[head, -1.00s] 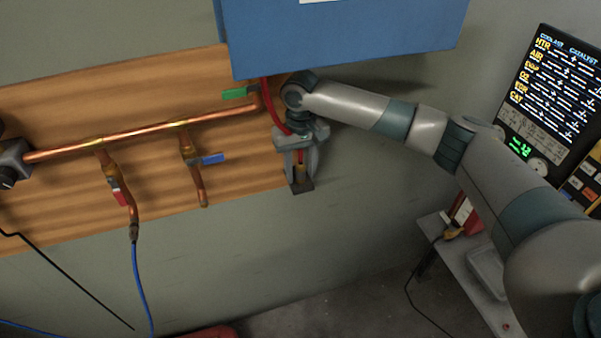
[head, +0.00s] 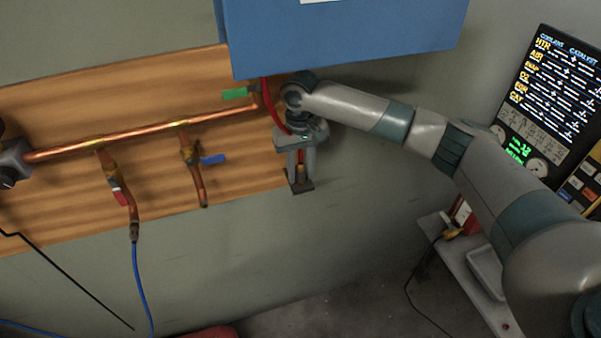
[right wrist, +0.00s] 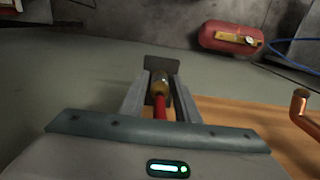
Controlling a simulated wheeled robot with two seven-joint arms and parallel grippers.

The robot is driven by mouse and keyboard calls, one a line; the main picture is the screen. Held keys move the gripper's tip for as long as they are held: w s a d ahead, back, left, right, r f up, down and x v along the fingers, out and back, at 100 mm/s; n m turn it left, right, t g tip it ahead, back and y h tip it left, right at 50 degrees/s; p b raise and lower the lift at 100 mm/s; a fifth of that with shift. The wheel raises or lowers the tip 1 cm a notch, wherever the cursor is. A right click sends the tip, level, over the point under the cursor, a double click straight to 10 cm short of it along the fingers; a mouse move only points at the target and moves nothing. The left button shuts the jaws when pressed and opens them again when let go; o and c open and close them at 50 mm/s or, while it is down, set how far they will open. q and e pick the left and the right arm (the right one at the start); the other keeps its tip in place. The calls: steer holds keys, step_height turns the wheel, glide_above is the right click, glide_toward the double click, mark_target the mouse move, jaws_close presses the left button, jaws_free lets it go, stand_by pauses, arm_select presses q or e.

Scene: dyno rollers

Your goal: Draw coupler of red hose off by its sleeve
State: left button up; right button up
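The red hose (head: 268,104) hangs from under the blue box and runs down into my right gripper (head: 301,172). Its brass coupler (head: 300,173) shows between the fingers in the head view. In the right wrist view the coupler (right wrist: 159,83) sits at the end of the red hose (right wrist: 160,107), with a finger of my right gripper (right wrist: 159,86) close on each side. The fingers appear shut on it. The sleeve cannot be told apart from the coupler body. A dark plate (right wrist: 163,67) lies just beyond the coupler. My left gripper is not in view.
The blue box (head: 345,35) overhangs the gripper. A copper pipe (head: 140,132) with green, blue and red valve handles runs along the wooden board at left. A bench (head: 455,265) and a display panel (head: 550,110) stand at right. A red tank (right wrist: 231,37) shows in the right wrist view.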

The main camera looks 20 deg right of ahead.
mark_target(301, 163)
jaws_close()
steer(key=shift+r, duration=0.25)
steer(key=shift+r, duration=2.75)
